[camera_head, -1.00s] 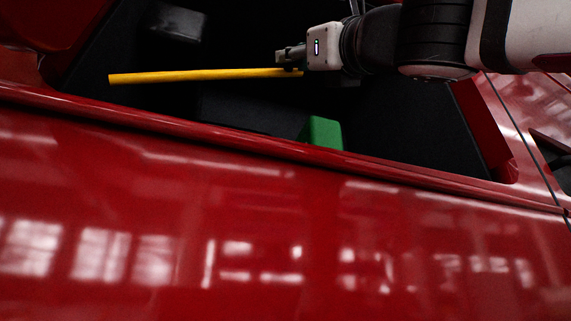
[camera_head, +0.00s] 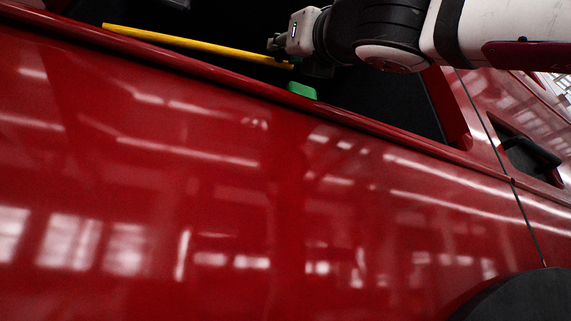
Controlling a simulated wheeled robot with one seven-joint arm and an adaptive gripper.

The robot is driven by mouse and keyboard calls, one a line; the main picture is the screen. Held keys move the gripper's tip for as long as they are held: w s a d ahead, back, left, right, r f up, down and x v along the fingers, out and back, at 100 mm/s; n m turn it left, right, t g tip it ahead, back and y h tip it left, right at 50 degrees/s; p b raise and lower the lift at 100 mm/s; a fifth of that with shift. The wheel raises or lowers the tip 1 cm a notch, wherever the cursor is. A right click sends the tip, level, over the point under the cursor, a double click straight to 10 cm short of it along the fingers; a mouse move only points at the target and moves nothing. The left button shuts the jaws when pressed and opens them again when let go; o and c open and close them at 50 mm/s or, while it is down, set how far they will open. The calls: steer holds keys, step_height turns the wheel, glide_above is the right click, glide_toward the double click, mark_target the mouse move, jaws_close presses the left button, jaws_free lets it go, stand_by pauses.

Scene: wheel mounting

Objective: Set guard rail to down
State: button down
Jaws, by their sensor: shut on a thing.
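A long thin yellow rail (camera_head: 197,46) runs across the dark opening in the red vehicle body, sloping down to the right and nearly parallel to the opening's edge. I take it to be the guard rail. My gripper (camera_head: 279,51) is at the rail's right end and is shut on it. The fingers are small and dark here, so their exact hold is hard to make out. What bears the rail is not visible.
A green block (camera_head: 301,90) shows in the opening just below my gripper. The glossy red side panel (camera_head: 230,190) fills the foreground, with its raised rim (camera_head: 170,66) in front of the rail. A black handle (camera_head: 532,152) and part of a dark wheel (camera_head: 520,298) are at the right.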

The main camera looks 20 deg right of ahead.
steer(key=c, duration=1.3)
jaws_free()
steer(key=v, duration=1.2)
